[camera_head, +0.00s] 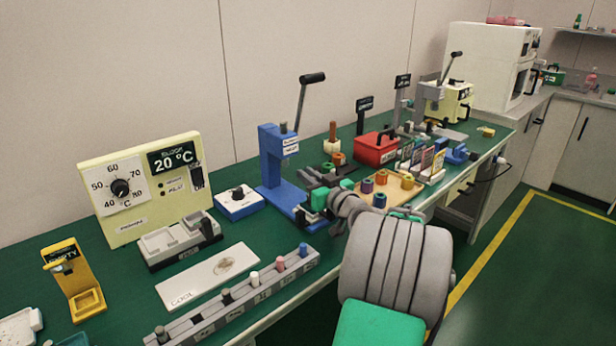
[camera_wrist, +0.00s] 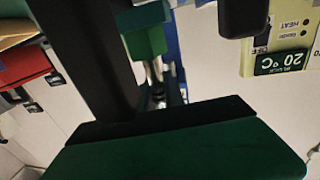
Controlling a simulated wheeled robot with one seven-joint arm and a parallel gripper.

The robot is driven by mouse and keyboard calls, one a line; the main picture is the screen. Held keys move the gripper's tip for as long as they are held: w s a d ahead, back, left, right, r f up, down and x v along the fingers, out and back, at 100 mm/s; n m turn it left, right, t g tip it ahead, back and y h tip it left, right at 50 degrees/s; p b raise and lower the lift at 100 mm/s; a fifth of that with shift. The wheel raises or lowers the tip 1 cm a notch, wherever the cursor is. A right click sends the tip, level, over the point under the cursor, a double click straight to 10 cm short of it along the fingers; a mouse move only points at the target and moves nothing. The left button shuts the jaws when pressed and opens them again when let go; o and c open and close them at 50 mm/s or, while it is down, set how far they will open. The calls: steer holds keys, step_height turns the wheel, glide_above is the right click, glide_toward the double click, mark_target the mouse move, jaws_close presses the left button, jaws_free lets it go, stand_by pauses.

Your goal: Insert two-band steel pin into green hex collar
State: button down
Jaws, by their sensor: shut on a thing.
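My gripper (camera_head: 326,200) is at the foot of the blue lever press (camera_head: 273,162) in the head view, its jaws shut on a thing. I take that thing for the two-band steel pin, but its bands are not readable and my wrist hides most of it. In the wrist view a bright green block (camera_wrist: 148,42) shows beside a black bar of my gripper, with a narrow silvery part (camera_wrist: 155,74) just below it. I cannot tell whether that green block is the green hex collar, or whether pin and collar touch.
A grey rack (camera_head: 236,303) with several coloured pegs runs along the front edge. A white plate (camera_head: 207,276) and a cream dial panel (camera_head: 115,190) are to the left. A red box (camera_head: 374,150) and a tan board (camera_head: 398,192) with coloured collars lie to the right of the press.

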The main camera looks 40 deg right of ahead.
steer(key=shift+f+b, duration=0.85)
steer(key=shift+b, duration=0.1)
steer(key=c, duration=1.3)
jaws_free()
steer(key=shift+c, duration=0.2)
steer(key=s, duration=0.5)
steer(key=s+a, duration=0.1)
steer(key=s, duration=0.1)
steer(key=shift+s, duration=0.4)
steer(key=shift+d, duration=0.1)
